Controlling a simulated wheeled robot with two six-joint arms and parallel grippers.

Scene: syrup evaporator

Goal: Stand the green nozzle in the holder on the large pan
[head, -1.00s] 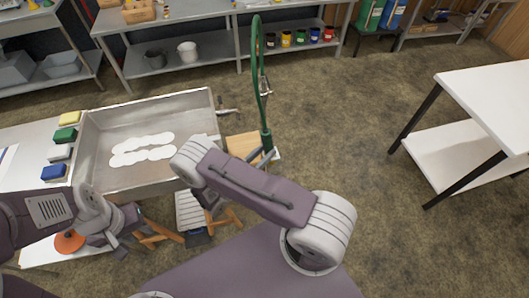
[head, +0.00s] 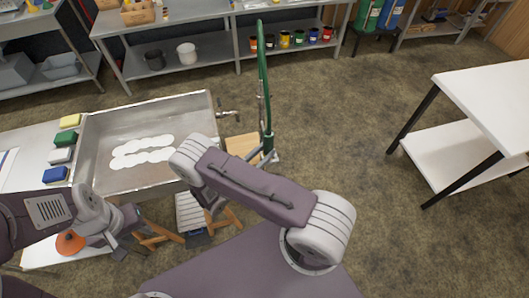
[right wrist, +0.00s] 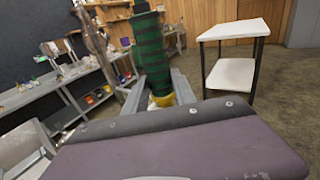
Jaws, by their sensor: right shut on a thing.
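The green nozzle (head: 266,120) stands roughly upright at the pan's right side, with a green length rising high above my right gripper (head: 268,157). In the right wrist view the nozzle (right wrist: 152,50) is dark green with bands and a yellow ring near the bottom, between the two fingers of my right gripper (right wrist: 160,100), which is shut on it. The large pan (head: 212,100) is a metal basin with white foam patches inside. A small metal fitting (head: 228,113) sticks out of its right wall; I cannot make out the holder. My left gripper (head: 124,246) is low at the pan's front left; its jaw opening is unclear.
Yellow, green, white and blue blocks (head: 62,139) line the pan's left side. A wooden board (head: 242,146) is beside the pan's right edge. A shelf bench (head: 215,45) stands behind, and a white table (head: 490,100) at the right. The floor between is clear.

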